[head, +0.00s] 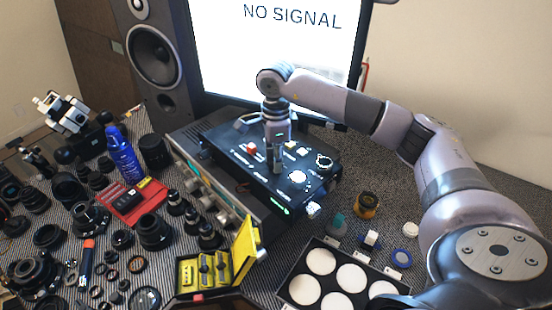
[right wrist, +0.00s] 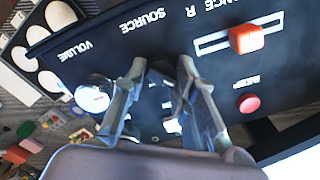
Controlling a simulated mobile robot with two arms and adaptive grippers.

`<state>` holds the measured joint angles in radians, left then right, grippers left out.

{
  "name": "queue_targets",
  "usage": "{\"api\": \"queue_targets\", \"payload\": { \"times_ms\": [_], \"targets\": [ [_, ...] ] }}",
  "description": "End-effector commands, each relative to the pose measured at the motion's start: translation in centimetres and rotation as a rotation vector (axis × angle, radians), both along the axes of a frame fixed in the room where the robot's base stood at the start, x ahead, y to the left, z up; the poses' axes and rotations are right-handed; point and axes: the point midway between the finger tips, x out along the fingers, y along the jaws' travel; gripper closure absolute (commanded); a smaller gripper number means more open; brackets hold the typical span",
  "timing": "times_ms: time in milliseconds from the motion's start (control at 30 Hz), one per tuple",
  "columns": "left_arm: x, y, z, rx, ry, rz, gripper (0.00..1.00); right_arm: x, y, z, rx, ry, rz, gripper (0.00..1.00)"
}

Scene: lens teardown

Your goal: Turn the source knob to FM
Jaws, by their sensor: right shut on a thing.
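The black control box (head: 262,178) stands in front of the screen. My right gripper (head: 277,165) points straight down onto its top panel. In the right wrist view, the two fingers (right wrist: 163,72) straddle a spot just below the SOURCE label (right wrist: 142,21) and are shut on the source knob. The knob is mostly hidden between the fingers, so I cannot read its setting or see the FM mark. My left gripper is not in view.
A clear round volume knob (right wrist: 95,94) is close beside one finger. A red slider (right wrist: 246,38) and red button (right wrist: 250,103) lie on the other side. A silver receiver (head: 197,175), yellow case (head: 246,245) and tray of white discs (head: 290,283) surround the box.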

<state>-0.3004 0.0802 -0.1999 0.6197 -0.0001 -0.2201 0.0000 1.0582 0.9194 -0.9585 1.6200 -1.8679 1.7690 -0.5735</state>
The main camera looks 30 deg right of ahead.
Motion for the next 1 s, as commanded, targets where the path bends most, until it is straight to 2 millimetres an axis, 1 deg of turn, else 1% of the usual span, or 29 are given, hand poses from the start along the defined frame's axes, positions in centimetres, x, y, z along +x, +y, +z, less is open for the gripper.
{"api": "queue_targets", "payload": {
  "times_ms": [133, 167, 433, 767, 867, 967, 1000],
  "targets": [
    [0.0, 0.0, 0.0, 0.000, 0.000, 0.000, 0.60, 0.1, -0.1, 0.2, -0.001, -0.005, -0.001, 1.00],
    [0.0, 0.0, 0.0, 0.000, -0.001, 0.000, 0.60, 0.1, -0.1, 0.2, -0.001, -0.005, -0.001, 0.74],
    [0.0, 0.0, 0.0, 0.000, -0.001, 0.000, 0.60, 0.1, -0.1, 0.1, 0.000, -0.003, -0.002, 0.56],
    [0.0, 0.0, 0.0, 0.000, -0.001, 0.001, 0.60, 0.1, 0.0, 0.2, 0.000, -0.002, -0.002, 0.55],
    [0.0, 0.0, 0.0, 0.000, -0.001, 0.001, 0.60, 0.2, 0.0, 1.2, 0.001, -0.006, -0.002, 0.55],
    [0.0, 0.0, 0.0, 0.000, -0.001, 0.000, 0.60, 0.2, 0.0, 2.9, 0.000, -0.008, -0.002, 0.55],
    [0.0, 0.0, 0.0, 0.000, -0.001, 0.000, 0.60, 0.2, 0.0, 3.7, 0.000, -0.007, -0.002, 0.55]
  ]
}}
